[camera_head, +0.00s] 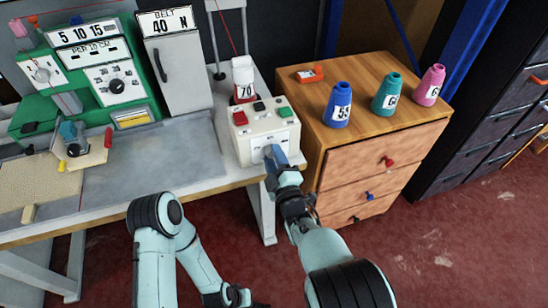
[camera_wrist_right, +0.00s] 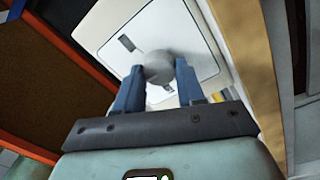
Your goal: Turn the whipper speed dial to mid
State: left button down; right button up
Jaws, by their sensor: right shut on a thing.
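The whipper speed dial is a grey round knob (camera_wrist_right: 158,66) on a white panel in the right wrist view. A dark mark on the panel lies to the knob's upper left. In the head view the knob is hidden behind my right gripper (camera_head: 275,155), at the front of a cream control box (camera_head: 248,140). My right gripper's blue fingers (camera_wrist_right: 158,85) are shut on the knob, one on each side. My left arm's dark end (camera_head: 228,297) hangs low at the bottom of the head view, away from the box; its fingers are not clear.
A wooden drawer cabinet (camera_head: 400,130) to the right bears blue, teal and pink cones. A green machine (camera_head: 90,70) and grey belt cabinet (camera_head: 180,75) stand left. The grey table (camera_head: 150,160) has clear room.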

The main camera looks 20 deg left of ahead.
dwell(0.4)
jog(key=o, duration=1)
jog(key=shift+o, duration=0.2)
pick_arm(q)
jog(key=shift+s+d+r+g+p, duration=0.15)
jog(key=shift+s+d+r+p, duration=0.15)
jog(key=shift+s+r, duration=0.15)
jog(key=shift+s+d+r+g+p, duration=0.2)
jog(key=shift+s+r+p, duration=0.1)
jog(key=shift+s, duration=0.2)
pick_arm(e)
jog(key=v, duration=1.3)
jog(key=shift+s, duration=0.2)
jog(key=shift+d, duration=0.2)
